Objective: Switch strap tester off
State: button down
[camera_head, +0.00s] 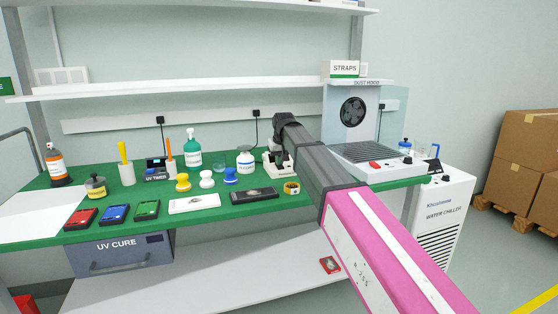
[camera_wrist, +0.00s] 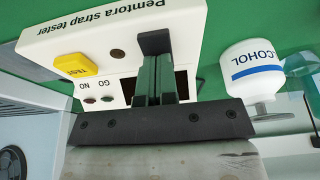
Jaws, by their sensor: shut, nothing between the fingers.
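The strap tester (camera_wrist: 70,35) is a cream box, upside down in the wrist view, with its name on its face. It has a yellow TEST button (camera_wrist: 76,65), two small round lamps (camera_wrist: 98,100) that look dark, and a small dark round spot (camera_wrist: 117,53). A dark rectangular part (camera_wrist: 181,83) is partly hidden behind my fingers. My gripper (camera_wrist: 155,43) is shut and empty, with its fingertips over the tester's face; I cannot tell whether they touch it. In the head view my arm hides much of the tester (camera_head: 287,168).
An alcohol bottle (camera_wrist: 252,65) stands close beside the tester; it also shows in the head view (camera_head: 245,162). A tape roll (camera_head: 292,188) and a dark flat device (camera_head: 254,195) lie in front. The fume box (camera_head: 340,110) stands to the right.

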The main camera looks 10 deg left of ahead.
jog(key=shift+s+d+f, duration=0.15)
jog(key=shift+s+f, duration=0.05)
jog(key=shift+s, duration=0.05)
notch_tip(320, 180, up, 5)
jog(key=shift+d+f, duration=0.1)
jog(key=shift+f, duration=0.05)
jog(key=s+v, duration=0.1)
jog(key=v, duration=0.8)
jog(key=shift+s+d, duration=0.2)
jog(key=shift+d, duration=0.15)
